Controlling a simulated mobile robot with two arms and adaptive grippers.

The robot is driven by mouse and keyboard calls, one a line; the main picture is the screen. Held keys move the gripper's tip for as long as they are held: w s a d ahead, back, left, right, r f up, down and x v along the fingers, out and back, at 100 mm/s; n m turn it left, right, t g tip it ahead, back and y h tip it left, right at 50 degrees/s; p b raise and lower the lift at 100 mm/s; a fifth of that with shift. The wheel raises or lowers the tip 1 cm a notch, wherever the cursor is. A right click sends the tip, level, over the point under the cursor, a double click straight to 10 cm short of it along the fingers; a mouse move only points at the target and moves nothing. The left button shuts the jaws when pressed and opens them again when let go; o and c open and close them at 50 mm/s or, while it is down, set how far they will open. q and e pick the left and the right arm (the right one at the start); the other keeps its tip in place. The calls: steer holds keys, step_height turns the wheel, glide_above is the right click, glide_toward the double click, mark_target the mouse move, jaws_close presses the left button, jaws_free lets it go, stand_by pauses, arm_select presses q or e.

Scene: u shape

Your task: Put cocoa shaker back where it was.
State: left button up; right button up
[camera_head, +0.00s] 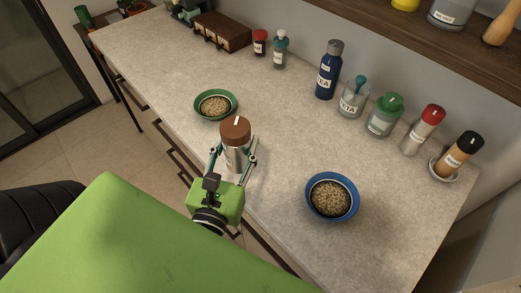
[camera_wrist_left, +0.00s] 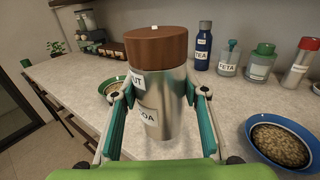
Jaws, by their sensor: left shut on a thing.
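The cocoa shaker (camera_head: 236,130) is a silver cylinder with a brown lid. It is upright between the fingers of my left gripper (camera_head: 232,156), near the front edge of the counter. In the left wrist view the shaker (camera_wrist_left: 157,85) fills the middle, with the fingers (camera_wrist_left: 158,95) closed on both its sides and its labels partly hidden. I cannot tell whether its base touches the counter. My right gripper is not in view.
A green bowl (camera_head: 201,107) of grain is behind the shaker; a blue bowl (camera_head: 312,204) is to its right. Along the wall stand a blue bottle (camera_head: 325,83), glass jar (camera_head: 350,105), green-lidded jar (camera_head: 380,125), red-capped shaker (camera_head: 416,138) and black-capped jar on a saucer (camera_head: 437,172). Mid-counter is clear.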

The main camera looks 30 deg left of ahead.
arm_select(q)
steer(key=w+f, duration=0.3)
steer(key=w, duration=0.1)
steer(key=w+f, duration=0.4)
steer(key=w+a+f, duration=0.1)
steer(key=w+f, duration=0.3)
steer(key=shift+w+f+b, duration=0.15)
steer(key=shift+w+b, duration=0.05)
steer(key=shift+b, duration=0.1)
steer(key=shift+f, duration=0.45)
steer(key=o, duration=0.9)
steer(key=shift+f, duration=0.2)
steer(key=o, duration=0.4)
steer(key=shift+o, duration=0.2)
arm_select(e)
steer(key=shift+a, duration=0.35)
